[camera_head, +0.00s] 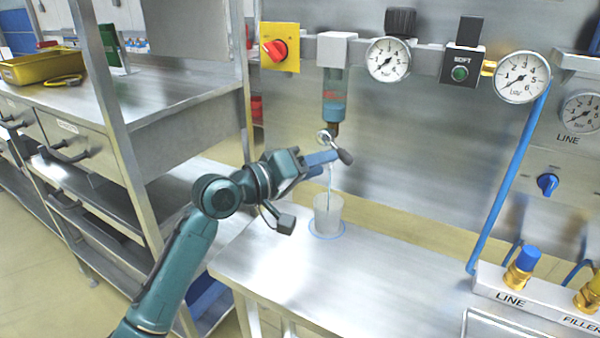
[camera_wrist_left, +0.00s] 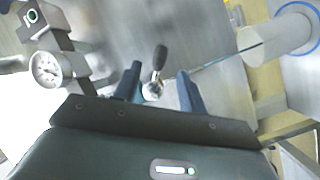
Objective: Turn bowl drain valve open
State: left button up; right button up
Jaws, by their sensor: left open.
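The filter bowl (camera_head: 334,98) hangs under a grey-white block, with blue and red inside. Its drain valve (camera_head: 327,137) is below, a metal ball with a short lever ending in a dark knob (camera_head: 345,157). My left gripper (camera_head: 322,160) is at the valve with its blue fingers near the knob. In the left wrist view the gripper (camera_wrist_left: 160,88) is open, and the valve's ball (camera_wrist_left: 152,91) and dark knob (camera_wrist_left: 159,57) lie between the fingers. I cannot tell whether a finger touches them. A thin blue line runs down to a translucent cup (camera_head: 328,214); the cup also shows in the wrist view (camera_wrist_left: 275,38).
A yellow plate with a red knob (camera_head: 275,50), gauges (camera_head: 388,60) and a black SOFT block (camera_head: 462,68) line the panel above. The bench front (camera_head: 340,280) is clear.

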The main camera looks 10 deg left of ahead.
pick_arm(q)
jog(key=v, duration=0.4)
